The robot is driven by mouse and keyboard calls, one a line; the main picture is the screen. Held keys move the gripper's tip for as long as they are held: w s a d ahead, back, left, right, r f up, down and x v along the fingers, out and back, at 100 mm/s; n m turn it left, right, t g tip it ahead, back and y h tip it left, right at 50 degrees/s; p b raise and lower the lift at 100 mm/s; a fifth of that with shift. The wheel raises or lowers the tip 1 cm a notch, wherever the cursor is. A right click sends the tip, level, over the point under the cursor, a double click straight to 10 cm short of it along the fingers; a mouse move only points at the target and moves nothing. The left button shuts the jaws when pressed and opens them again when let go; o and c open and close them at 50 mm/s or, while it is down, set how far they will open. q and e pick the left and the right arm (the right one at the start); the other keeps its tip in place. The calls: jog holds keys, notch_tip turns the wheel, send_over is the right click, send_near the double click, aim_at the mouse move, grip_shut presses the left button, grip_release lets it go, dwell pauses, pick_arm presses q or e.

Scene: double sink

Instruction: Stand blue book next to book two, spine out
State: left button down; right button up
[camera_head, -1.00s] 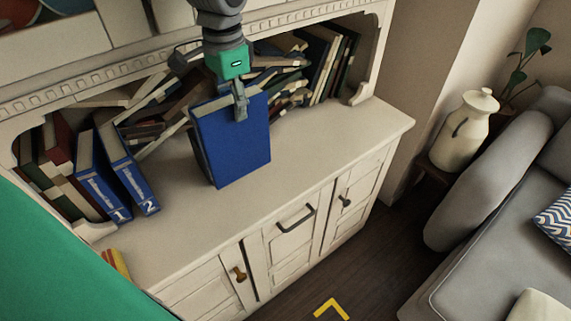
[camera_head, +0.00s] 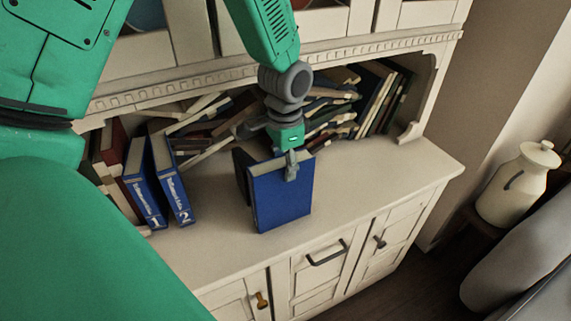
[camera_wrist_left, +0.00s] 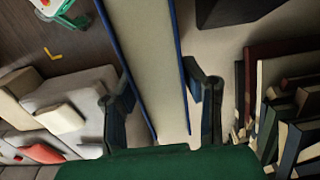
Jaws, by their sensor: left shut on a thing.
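The blue book (camera_head: 283,195) is upright over the front of the cabinet top, its broad blue cover facing me. My left gripper (camera_head: 291,165) is shut on its upper edge. In the left wrist view the book's pale page block and blue covers (camera_wrist_left: 150,60) lie between the fingers of my left gripper (camera_wrist_left: 160,88). I cannot tell whether its bottom touches the cabinet top. Book two (camera_head: 172,180) stands left of it, tilted, blue spine with a white "2" facing out. Book one (camera_head: 145,188) leans beside book two. A clear gap separates book two from the held book. My right gripper is not in view.
Several jumbled books (camera_head: 215,125) lie in the niche behind, with leaning books (camera_head: 375,100) at its right. The cabinet top (camera_head: 385,180) is clear to the right. A white jug (camera_head: 515,190) and grey sofa (camera_head: 525,265) are further right.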

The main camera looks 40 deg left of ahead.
pick_arm(q)
jog(key=c, duration=1)
grip_release()
